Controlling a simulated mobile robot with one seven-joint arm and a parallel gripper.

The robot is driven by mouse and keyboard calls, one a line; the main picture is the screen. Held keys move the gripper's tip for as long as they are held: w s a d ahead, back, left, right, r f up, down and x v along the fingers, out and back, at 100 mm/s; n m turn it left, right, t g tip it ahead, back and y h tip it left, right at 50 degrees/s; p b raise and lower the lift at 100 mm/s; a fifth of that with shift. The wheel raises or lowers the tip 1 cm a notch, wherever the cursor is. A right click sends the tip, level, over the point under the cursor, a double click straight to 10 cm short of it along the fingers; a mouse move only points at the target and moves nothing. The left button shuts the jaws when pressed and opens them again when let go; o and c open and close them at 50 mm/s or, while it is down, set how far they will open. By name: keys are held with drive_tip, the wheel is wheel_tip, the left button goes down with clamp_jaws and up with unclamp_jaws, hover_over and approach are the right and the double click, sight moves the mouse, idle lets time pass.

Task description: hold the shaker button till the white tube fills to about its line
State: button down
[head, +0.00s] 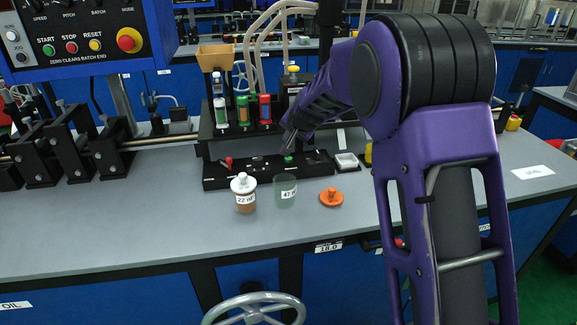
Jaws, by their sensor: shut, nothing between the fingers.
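The white tube (221,112) stands upright at the left of three tubes on a black rack. Its pale contents show, but its fill line is too small to make out. A green tube (242,110) and a red tube (265,110) stand to its right. The black control strip (213,183) in front carries a red knob (228,161), a small pale part near its middle and a green knob (289,158). I cannot tell which is the shaker button. My gripper (287,142) is shut and empty, pointing down just above the green knob; contact is not clear.
A jar labelled 22 (244,200), a pale green cup labelled 47 (285,197) and an orange lid (331,198) stand in front of the strip. A small white tray (346,161) is at its right end.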

sight(289, 163)
drive_tip(key=shift+f+b, duration=0.3)
drive_tip(key=shift+f, duration=1.5)
drive_tip(key=shift+f, duration=0.15)
idle(0.5)
drive_tip(key=shift+f, duration=0.25)
drive_tip(key=shift+f, duration=0.5)
idle(1.7)
drive_tip(key=shift+r, duration=0.1)
idle(0.6)
drive_tip(key=shift+r+p, duration=0.7)
drive_tip(key=shift+r, duration=0.15)
drive_tip(key=shift+r+p, duration=1.9)
drive_tip(key=shift+r, duration=0.55)
